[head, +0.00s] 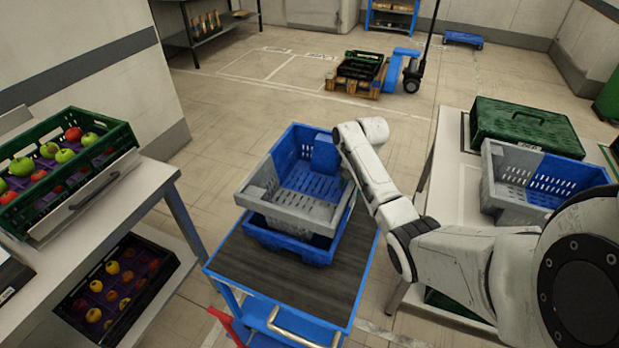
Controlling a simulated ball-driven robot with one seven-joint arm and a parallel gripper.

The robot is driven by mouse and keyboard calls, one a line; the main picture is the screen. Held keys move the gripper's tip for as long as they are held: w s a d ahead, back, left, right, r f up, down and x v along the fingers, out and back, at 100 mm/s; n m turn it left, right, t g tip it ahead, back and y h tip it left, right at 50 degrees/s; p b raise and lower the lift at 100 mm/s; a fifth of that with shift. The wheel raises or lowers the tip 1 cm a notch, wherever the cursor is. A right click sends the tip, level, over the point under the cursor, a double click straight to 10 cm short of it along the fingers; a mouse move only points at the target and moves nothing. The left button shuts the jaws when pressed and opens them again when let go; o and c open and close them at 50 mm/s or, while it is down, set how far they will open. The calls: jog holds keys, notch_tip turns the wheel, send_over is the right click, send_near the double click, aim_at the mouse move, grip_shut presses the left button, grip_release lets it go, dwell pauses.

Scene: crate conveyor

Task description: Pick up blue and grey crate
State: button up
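A blue and grey crate (262,194) is on the cart, on top of a blue crate (285,243). Its far part is blue and its near part grey, and it looks empty. A second blue and grey crate (505,189) stands on the right table, partly hidden by my arm. My gripper (346,160) is at the right side of the crate on the cart. Its fingers are hidden by the wrist and the crate wall, so I cannot see whether they hold the wall.
The blue cart (305,285) has a dark top with bare room in front. A green crate of apples (118,138) sits on the left table. A closed dark green crate (525,125) is on the right table (450,150). Open floor lies behind the cart.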

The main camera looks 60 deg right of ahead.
grip_shut()
dwell(0.4)
jog(key=shift+d+r, duration=0.1)
